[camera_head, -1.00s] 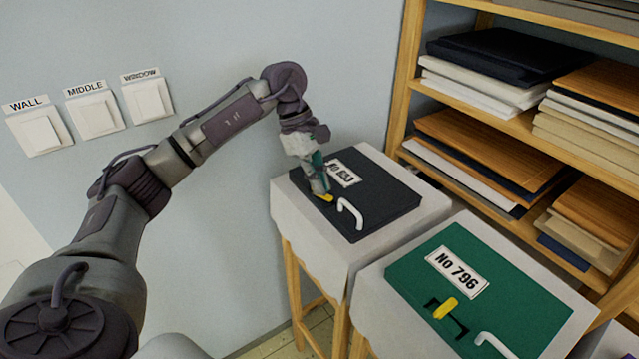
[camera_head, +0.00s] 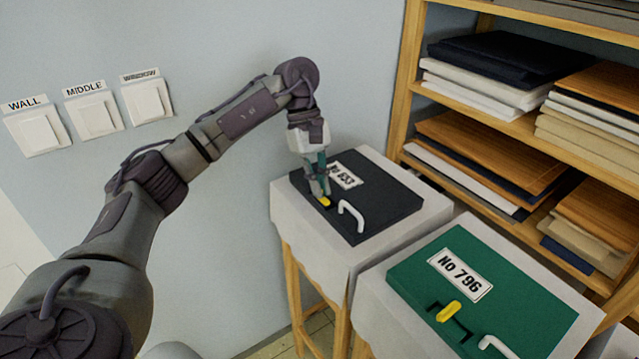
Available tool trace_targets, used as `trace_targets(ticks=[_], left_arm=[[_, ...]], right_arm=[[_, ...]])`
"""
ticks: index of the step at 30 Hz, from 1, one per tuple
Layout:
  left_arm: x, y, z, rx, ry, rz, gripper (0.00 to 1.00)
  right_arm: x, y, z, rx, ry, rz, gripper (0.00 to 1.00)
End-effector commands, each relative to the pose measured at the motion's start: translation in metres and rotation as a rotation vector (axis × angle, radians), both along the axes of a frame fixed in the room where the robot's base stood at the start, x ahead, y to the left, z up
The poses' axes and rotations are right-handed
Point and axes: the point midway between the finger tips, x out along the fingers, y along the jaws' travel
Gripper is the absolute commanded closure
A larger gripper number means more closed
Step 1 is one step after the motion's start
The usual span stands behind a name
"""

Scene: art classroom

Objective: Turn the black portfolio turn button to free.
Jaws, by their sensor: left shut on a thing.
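The black portfolio (camera_head: 390,198) lies flat on a cloth-covered stand, with a white label partly covered by my gripper. Its yellow turn button (camera_head: 324,202) sits near the left front edge, beside a white handle (camera_head: 350,214). My left gripper (camera_head: 320,193) points down over the button and is shut on it; the fingers hide part of the button, so its exact angle is hard to tell. My right gripper is not in view.
A green portfolio (camera_head: 520,293) labelled No 796, with its own yellow button (camera_head: 449,311) and white handle (camera_head: 495,345), lies on a second stand nearer right. A wooden shelf (camera_head: 400,90) with stacked boards stands behind. Three labelled switches (camera_head: 92,115) are on the wall.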

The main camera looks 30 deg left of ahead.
Motion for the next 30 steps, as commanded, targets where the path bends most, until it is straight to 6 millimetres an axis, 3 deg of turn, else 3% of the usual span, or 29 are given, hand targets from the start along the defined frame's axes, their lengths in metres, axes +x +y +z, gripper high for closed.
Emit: trace_targets(ticks=[5,10,22,26,30], left_arm=[[0.0,0.0,0.0,0.0,0.0,-0.001,1.0],[0.0,0.0,0.0,0.0,0.0,0.0,0.69],[0.001,0.002,0.007,0.0,-0.002,0.001,0.69],[0.005,0.009,0.025,-0.001,-0.004,0.002,0.69],[0.01,0.021,0.056,0.001,-0.006,0.003,0.69]], right_arm=[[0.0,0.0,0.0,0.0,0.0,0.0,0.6],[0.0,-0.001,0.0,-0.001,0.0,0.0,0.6],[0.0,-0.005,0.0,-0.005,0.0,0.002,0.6],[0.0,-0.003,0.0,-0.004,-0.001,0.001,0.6],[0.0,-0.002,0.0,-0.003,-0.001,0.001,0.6]])
